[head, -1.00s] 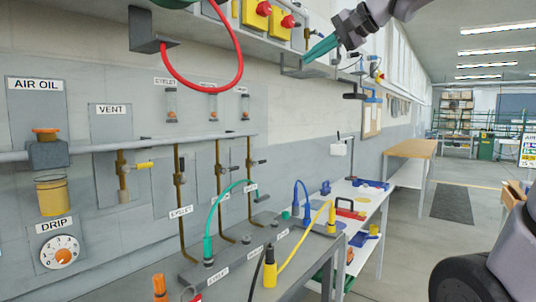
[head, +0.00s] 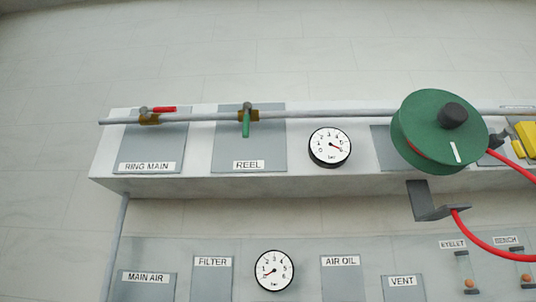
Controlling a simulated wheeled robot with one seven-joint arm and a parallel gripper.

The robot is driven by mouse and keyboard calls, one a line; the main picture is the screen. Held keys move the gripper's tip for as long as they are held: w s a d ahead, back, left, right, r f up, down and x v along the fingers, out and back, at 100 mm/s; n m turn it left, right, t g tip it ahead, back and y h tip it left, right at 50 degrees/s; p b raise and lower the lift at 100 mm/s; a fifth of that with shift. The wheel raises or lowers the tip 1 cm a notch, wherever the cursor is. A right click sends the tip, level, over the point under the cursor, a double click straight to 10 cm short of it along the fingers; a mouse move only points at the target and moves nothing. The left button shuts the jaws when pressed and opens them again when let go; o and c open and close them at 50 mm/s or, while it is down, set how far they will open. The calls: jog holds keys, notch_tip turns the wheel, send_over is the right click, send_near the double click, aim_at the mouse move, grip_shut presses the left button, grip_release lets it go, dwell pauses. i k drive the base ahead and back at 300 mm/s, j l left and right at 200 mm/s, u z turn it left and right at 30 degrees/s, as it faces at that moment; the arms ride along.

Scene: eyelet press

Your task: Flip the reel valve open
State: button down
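The reel valve (head: 247,117) is a brass body on the grey pipe, above the REEL label (head: 248,165), in the head view. Its green lever (head: 246,122) hangs straight down, across the pipe. My gripper is not in view now, so its state does not show.
The ring main valve (head: 150,117) with a red lever lying along the pipe (head: 330,114) is to the left. A pressure gauge (head: 329,147) and a green hose reel (head: 436,132) with red hose are to the right. A second gauge (head: 274,270) is below.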

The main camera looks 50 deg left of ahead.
aim_at(247, 106)
jog(key=u, duration=2.5)
